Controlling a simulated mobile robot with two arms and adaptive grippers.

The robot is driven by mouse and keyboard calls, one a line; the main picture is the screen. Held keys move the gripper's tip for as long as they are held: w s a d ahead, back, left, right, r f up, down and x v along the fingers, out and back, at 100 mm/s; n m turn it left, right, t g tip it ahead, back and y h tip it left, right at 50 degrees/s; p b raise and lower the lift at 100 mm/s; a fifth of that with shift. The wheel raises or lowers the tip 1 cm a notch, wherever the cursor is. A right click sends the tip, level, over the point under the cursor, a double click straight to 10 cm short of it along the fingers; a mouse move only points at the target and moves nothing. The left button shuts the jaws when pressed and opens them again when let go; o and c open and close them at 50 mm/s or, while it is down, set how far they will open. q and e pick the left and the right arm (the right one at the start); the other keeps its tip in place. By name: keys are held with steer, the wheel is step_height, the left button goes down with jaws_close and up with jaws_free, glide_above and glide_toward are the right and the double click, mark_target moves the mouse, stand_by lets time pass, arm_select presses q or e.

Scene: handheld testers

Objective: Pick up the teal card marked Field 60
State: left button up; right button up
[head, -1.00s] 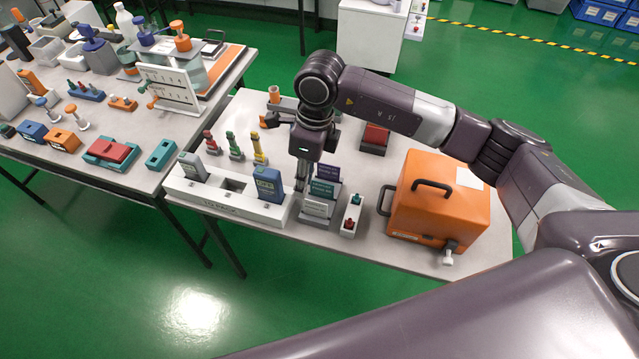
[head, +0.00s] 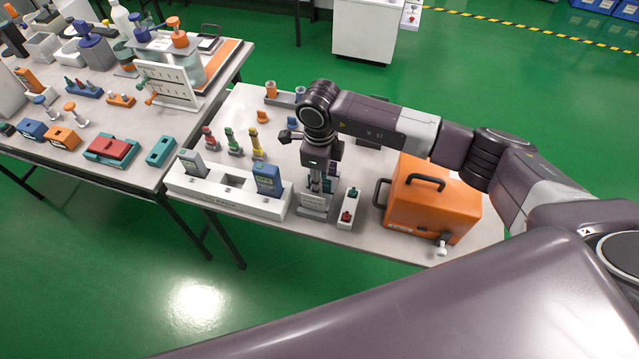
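The card holder (head: 314,208) is a small grey-white stand on the near table. My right gripper (head: 318,186) points straight down over it, with its fingers among the cards. A sliver of a dark purple card (head: 334,169) shows at the right of the fingers. The teal card is mostly or wholly hidden behind the gripper, and I cannot read its marking. I cannot tell whether the fingers are apart or closed on a card. My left gripper is not in view.
Left of the holder is a white tester rack (head: 215,192) holding a blue tester (head: 267,180) and a grey one (head: 190,163). Right of it are a small white switch box (head: 349,207) and an orange case (head: 432,200). Small coloured connectors (head: 257,145) stand behind the rack.

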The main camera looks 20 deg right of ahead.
steer(key=shift+c, duration=0.2)
jaws_close()
